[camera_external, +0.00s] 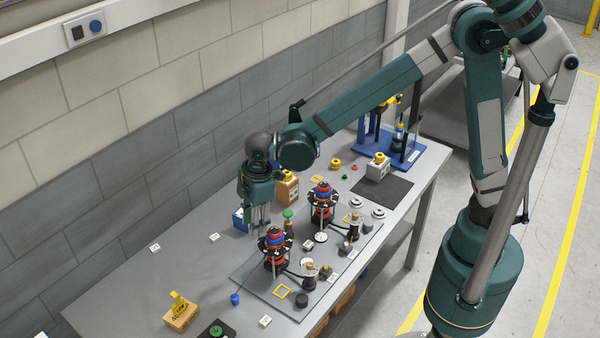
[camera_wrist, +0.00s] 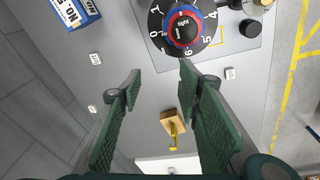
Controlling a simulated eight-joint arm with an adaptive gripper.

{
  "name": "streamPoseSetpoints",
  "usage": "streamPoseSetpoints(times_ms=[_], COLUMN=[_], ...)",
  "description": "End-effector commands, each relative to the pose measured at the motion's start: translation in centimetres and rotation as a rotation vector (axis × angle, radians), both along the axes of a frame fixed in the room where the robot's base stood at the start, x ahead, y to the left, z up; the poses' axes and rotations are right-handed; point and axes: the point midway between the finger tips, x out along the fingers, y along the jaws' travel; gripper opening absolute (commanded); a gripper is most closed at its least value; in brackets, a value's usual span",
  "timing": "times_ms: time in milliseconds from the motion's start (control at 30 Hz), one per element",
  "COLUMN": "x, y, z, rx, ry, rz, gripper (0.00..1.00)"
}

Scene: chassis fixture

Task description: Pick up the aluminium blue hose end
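I cannot single out the aluminium blue hose end for certain. Dark hoses run from the two red-and-blue stations to small metallic and brass-coloured fittings, one set at the near station (camera_external: 309,283) and one at the far station (camera_external: 346,246). A small blue piece (camera_external: 235,299) stands on the table left of the grey plate. My gripper (camera_external: 259,230) points down above the table, close behind the near station. In the wrist view my gripper (camera_wrist: 160,68) has its two green fingers wide apart with nothing between them.
The near station (camera_external: 275,245) and far station (camera_external: 323,200) stand upright on the grey plate (camera_external: 250,282). A wooden block with a yellow piece (camera_external: 181,314) is at the front left. A blue stand (camera_external: 400,152) is at the back. The table's left part is mostly clear.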

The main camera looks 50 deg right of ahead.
Motion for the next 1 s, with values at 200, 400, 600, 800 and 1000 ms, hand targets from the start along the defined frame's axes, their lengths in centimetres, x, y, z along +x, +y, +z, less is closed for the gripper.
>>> streamPoseSetpoints(times_ms=[200,400,600,800,1000], x=[-0.3,-1.2,-2.2,-3.0,-3.2], y=[4.6,8.7,12.2,14.2,14.6], z=[-3.3,-6.7,-9.9,-11.8,-12.2], rx=[-0.027,-0.054,-0.078,-0.092,-0.096], ry=[0.028,0.054,0.078,0.092,0.096], rz=[0.099,0.194,0.278,0.327,0.340], gripper=[0.34,0.34,0.34,0.34,0.34])
